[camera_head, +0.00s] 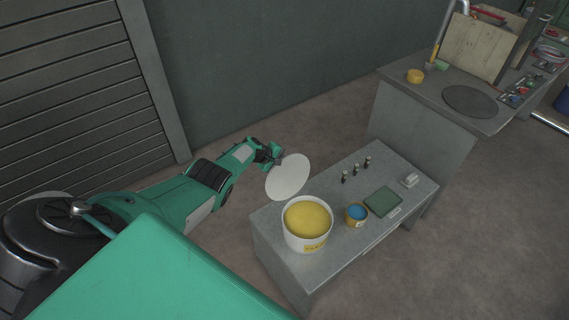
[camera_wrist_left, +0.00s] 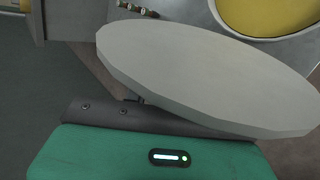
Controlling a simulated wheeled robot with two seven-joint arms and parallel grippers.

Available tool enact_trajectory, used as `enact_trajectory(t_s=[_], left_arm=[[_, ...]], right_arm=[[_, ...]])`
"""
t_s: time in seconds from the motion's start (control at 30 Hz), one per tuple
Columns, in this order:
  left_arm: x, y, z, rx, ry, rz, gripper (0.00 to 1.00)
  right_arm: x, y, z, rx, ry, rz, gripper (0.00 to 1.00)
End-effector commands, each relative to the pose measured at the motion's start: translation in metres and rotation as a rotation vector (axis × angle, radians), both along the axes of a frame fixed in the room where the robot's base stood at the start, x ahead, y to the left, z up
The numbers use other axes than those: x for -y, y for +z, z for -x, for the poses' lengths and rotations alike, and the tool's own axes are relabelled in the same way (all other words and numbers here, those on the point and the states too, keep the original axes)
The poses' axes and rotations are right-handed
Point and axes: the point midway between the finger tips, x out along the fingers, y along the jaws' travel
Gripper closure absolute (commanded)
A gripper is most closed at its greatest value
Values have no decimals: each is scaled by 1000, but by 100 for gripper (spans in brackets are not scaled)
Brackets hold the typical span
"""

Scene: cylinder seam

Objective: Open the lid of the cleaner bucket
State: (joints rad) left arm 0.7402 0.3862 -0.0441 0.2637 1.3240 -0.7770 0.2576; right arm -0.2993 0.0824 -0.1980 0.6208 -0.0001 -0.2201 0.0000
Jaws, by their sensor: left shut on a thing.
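The cleaner bucket (camera_head: 307,239) is white with a yellow label and stands on the near left part of the low grey table. Its top is open and shows a yellow surface (camera_head: 307,216) inside. The white round lid (camera_head: 289,177) is off the bucket, held in the air beyond the table's far left edge. My left gripper (camera_head: 273,156) is shut on the lid's edge. In the left wrist view the lid (camera_wrist_left: 205,75) fills the middle and hides the fingertips. The bucket's rim and yellow inside (camera_wrist_left: 275,12) show at the top right there. My right gripper is in neither view.
On the low table (camera_head: 345,233) are a small tin with blue inside (camera_head: 356,212), a green flat box (camera_head: 383,201), several small dark bottles (camera_head: 356,169) and a small white item (camera_head: 409,181). A higher workbench (camera_head: 425,110) stands at the back right. The floor behind is clear.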

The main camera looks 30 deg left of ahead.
Motion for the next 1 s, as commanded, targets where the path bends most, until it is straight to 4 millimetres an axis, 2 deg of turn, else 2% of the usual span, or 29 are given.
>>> enact_trajectory(t_s=[0.03,0.07,0.13,0.17,0.53,1.0], left_arm=[[0,0,0,1,-1,1,100],[0,0,0,1,-1,1,68],[0,0,0,0,-1,1,55],[0,0,0,0,0,0,52],[-1,4,2,0,-1,-1,52],[-21,45,38,1,-1,-3,52]], right_arm=[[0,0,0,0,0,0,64],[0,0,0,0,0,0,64],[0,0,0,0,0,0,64],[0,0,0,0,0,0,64],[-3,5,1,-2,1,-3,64],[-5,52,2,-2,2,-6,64]])
